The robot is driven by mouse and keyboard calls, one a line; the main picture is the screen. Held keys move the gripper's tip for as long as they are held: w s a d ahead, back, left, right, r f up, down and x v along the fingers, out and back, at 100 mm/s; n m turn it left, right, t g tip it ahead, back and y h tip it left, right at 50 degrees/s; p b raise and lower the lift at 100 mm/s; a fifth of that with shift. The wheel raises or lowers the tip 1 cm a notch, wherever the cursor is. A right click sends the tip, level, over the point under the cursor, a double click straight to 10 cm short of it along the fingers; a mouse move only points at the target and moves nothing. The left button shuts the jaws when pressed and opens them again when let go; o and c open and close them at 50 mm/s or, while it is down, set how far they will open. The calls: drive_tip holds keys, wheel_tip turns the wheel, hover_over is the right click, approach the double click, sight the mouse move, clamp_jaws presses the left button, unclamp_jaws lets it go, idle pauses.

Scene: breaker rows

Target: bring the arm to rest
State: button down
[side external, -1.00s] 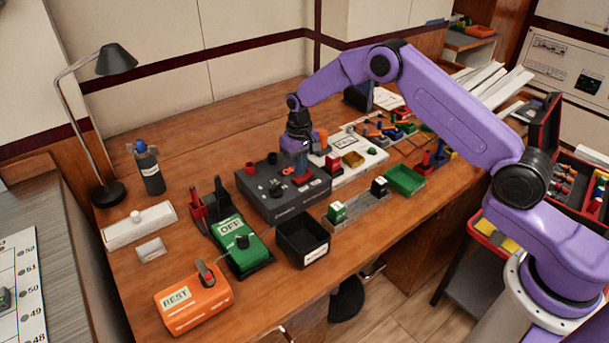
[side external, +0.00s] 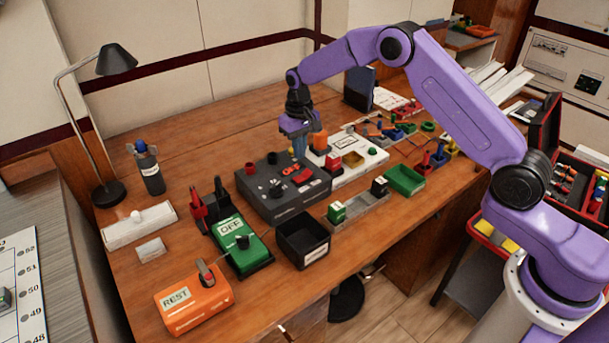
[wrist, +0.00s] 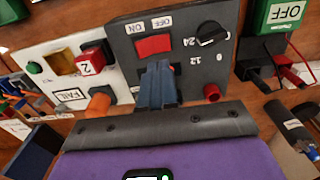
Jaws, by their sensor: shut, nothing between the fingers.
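My gripper (side external: 299,146) is shut and empty. It hangs just above the back right part of a dark grey switch box (side external: 292,208). In the wrist view its closed fingers (wrist: 158,85) point at the box near a red rocker switch (wrist: 154,45) marked OFF and ON. The box also carries a black knob (wrist: 212,34) with the marks 24, 12 and 0, and a red socket (wrist: 212,92). An orange box labelled REST (side external: 194,301) sits at the front left of the table, well away from my gripper.
A green box labelled OFF (side external: 232,238) and a black open bin (side external: 303,240) stand in front of the switch box. A white panel (side external: 362,167) adjoins it at the right. A lamp (side external: 110,192) and a bottle (side external: 150,172) stand at the back left.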

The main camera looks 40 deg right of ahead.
drive_tip(key=s+a+r+n, duration=0.35)
drive_tip(key=s+r, duration=0.25)
drive_tip(key=s, duration=0.5)
drive_tip(key=s+a+r+n, duration=0.35)
drive_tip(key=s+r, duration=0.25)
drive_tip(key=s, duration=0.5)
drive_tip(key=s+d+n, duration=0.2)
drive_tip(key=s+d, duration=0.2)
drive_tip(key=s, duration=0.7)
drive_tip(key=s+d+r+n, duration=0.1)
drive_tip(key=s+d+n, duration=0.2)
drive_tip(key=s, duration=0.9)
drive_tip(key=shift+d+n, duration=0.3)
drive_tip(key=shift+d, duration=0.95)
